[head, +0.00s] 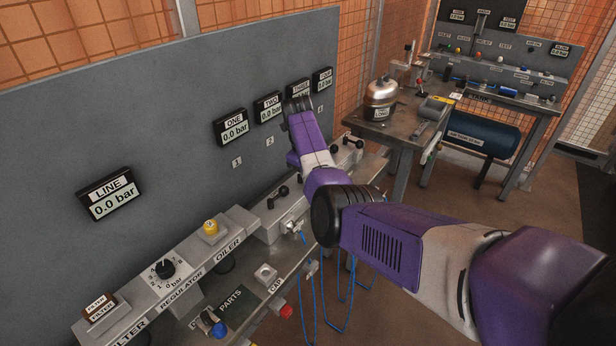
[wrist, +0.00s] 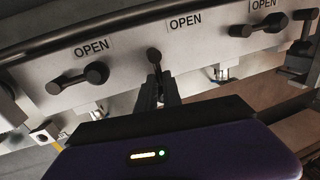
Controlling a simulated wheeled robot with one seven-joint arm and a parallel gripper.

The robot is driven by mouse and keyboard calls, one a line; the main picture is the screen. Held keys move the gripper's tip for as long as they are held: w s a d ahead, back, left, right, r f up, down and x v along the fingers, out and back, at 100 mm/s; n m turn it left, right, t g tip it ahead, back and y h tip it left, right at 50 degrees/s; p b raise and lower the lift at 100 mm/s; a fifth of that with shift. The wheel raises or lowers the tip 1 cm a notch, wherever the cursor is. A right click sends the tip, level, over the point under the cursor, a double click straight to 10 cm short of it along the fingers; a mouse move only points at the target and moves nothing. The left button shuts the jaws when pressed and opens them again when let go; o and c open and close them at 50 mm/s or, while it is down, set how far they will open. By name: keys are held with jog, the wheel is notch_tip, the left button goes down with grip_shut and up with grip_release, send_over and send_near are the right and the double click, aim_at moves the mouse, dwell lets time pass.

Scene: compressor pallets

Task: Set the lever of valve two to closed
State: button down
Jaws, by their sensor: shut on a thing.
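The wrist view shows a row of dark valve levers on a grey rail, with OPEN labels above. The middle lever (wrist: 154,56), which appears to be valve two's, points down toward me, and its lower end is between my fingers. My gripper (wrist: 158,88) is shut on it. The left lever (wrist: 76,79) and right lever (wrist: 258,26) lie sideways, their free ends to the left. In the head view my arm hides the gripper and the gripped lever. The gauge marked TWO (head: 268,107) reads 0.0 bar.
One free lever (head: 278,196) shows left of my arm and another (head: 350,141) to its right. The regulator knob (head: 163,269) and yellow oiler cap (head: 211,228) sit along the front left rail. Blue hoses (head: 340,300) hang below. A workbench (head: 393,128) stands beyond.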

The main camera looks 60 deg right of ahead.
jog(key=shift+s+d, duration=0.15)
jog(key=shift+s, duration=0.25)
jog(key=c, duration=1.5)
grip_release()
jog(key=shift+s, duration=0.1)
jog(key=shift+w+a+r, duration=0.2)
jog(key=shift+r, duration=0.3)
notch_tip(320, 180, up, 7)
jog(key=a+b, duration=0.1)
jog(key=shift+a, duration=0.2)
jog(key=shift+f, duration=0.15)
